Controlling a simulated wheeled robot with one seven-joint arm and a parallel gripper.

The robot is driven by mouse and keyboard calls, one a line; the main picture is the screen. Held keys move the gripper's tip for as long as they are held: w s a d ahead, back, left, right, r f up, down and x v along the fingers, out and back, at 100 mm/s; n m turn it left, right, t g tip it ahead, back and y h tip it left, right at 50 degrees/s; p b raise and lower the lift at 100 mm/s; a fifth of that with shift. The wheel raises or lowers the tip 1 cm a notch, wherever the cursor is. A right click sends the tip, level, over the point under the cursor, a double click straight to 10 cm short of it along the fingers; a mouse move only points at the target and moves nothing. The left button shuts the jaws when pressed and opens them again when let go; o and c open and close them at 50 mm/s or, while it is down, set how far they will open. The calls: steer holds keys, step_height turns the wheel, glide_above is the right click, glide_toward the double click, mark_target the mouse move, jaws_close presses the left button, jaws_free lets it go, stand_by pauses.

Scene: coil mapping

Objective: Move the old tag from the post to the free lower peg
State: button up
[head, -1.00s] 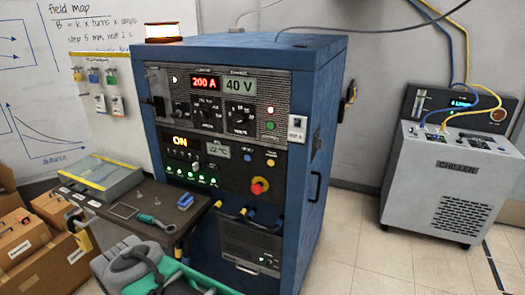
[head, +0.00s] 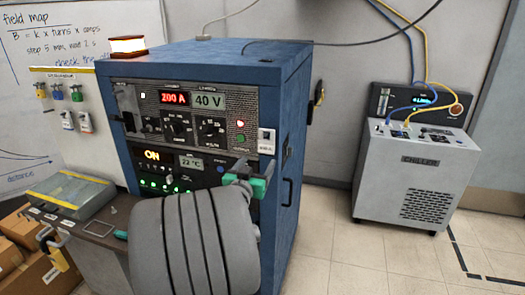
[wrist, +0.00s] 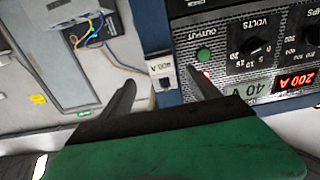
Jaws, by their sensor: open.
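The old tag (head: 267,141) is a small white tag marked 400 A, hanging at the front right edge of the blue cabinet. In the wrist view the tag (wrist: 163,72) lies between my two dark fingers, seemingly ahead of the tips. My gripper (head: 254,170) is open and empty, just below the tag in the head view. The post behind the tag is hidden. The peg board (head: 88,70) on the whiteboard holds coloured padlocks above and two white tags (head: 67,119) (head: 86,122) below. I cannot make out the free lower peg.
The blue cabinet (head: 225,62) with its knobs and lit displays stands close to my gripper. A grey chiller (head: 415,180) stands at the right. A grey case (head: 68,195) and cardboard boxes (head: 25,235) are at the lower left. Floor between cabinet and chiller is clear.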

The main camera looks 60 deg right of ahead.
mark_target(266, 147)
steer(key=d, duration=0.3)
steer(key=w+d+p, duration=0.1)
steer(key=d, duration=0.1)
steer(key=d+p, duration=0.1)
steer(key=d, duration=0.2)
steer(key=shift+w+d+f, duration=0.1)
steer(key=shift+w+d, duration=0.05)
steer(key=shift+d, duration=0.15)
steer(key=shift+w+d, duration=0.15)
steer(key=shift+d, duration=0.6)
steer(key=shift+c, duration=0.5)
steer(key=c, duration=0.9)
steer(key=shift+r, duration=0.25)
steer(key=shift+a+r, duration=0.1)
steer(key=shift+r, duration=0.2)
steer(key=shift+a, duration=0.1)
